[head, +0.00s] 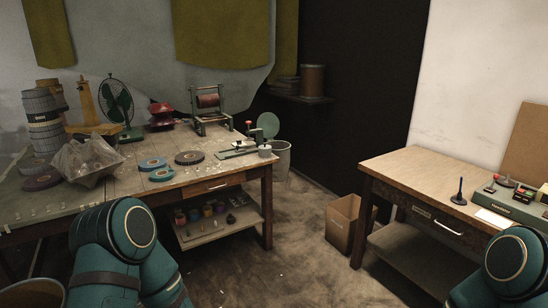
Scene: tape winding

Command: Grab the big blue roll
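Two flat blue rolls lie near the front of the left workbench (215,172). The farther blue roll (152,163) looks slightly wider than the nearer blue roll (162,175), and they sit close together. Which one counts as the big one is hard to tell at this size. A dark brown roll (189,158) lies just to their right. Neither of my grippers is in view. Only teal links of my arms show, at the bottom left and bottom right, well short of the rolls.
A crumpled clear bag (87,160) stands left of the rolls. A winding device (208,108), a green fan (116,103) and a small bench machine (245,145) stand around them. Floor between the tables is mostly clear.

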